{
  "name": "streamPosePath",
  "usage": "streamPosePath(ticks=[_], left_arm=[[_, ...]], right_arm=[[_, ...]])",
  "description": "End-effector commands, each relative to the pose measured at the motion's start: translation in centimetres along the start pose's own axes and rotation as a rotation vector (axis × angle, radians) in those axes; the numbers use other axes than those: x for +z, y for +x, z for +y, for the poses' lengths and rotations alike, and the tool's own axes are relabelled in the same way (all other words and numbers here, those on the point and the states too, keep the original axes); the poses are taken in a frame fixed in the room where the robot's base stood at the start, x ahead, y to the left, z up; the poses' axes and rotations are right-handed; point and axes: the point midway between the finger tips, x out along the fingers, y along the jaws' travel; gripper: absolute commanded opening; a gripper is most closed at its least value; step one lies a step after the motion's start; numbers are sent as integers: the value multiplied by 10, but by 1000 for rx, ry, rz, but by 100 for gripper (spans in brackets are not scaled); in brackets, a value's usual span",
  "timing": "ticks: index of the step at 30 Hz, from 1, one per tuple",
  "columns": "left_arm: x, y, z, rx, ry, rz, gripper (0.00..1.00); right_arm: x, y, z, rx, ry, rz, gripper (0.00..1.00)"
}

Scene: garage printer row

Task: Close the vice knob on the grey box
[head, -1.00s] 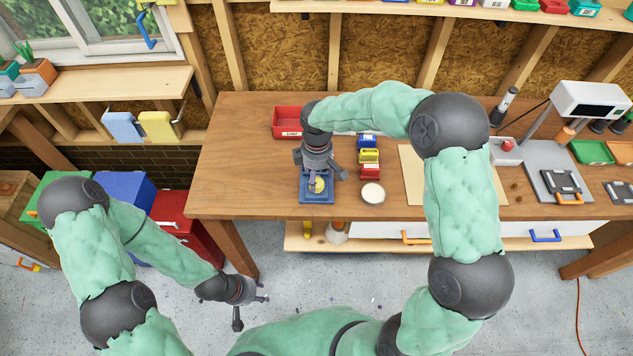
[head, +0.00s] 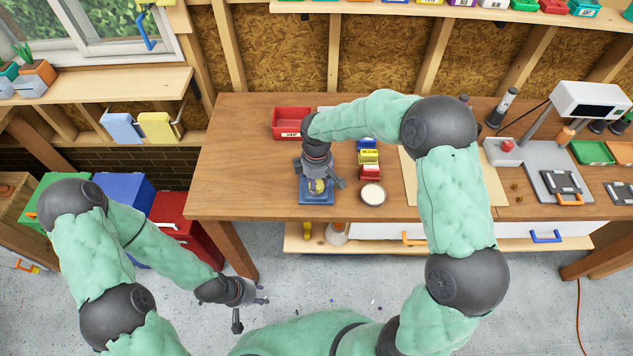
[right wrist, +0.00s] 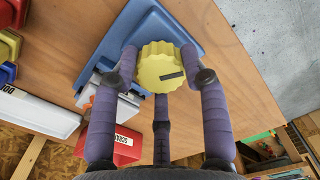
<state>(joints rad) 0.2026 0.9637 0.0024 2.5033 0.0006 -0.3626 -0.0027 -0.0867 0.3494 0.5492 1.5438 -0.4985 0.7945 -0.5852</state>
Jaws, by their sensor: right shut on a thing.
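The yellow round vice knob (right wrist: 160,66) has a dark mark on its face and sits over a blue base (right wrist: 122,38). In the head view the knob (head: 318,186) shows between the fingers, above the blue base (head: 316,199) near the bench's front edge. A light grey block (right wrist: 105,88), perhaps part of the grey box, is partly hidden behind a finger. My right gripper (head: 320,184) comes down from above, its fingers closed around the knob's rim; the right wrist view shows this too. My left gripper (head: 252,308) hangs empty over the floor, its fingers apart.
A red bin (head: 291,122) stands behind my right wrist. Small blue, yellow and red bins (head: 369,157) and a round white-topped dish (head: 372,194) are right of the vice. The bench (head: 235,165) is clear on the left.

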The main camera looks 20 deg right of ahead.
Motion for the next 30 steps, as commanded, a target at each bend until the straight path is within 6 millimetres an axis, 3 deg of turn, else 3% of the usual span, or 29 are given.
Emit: streamPosePath(ticks=[8,30], left_arm=[[0,2,-1,0,0,0,40],[-1,16,-6,0,0,0,40]], right_arm=[[1,1,0,-1,65,-2,12],[1,1,-1,-1,530,-4,12]])
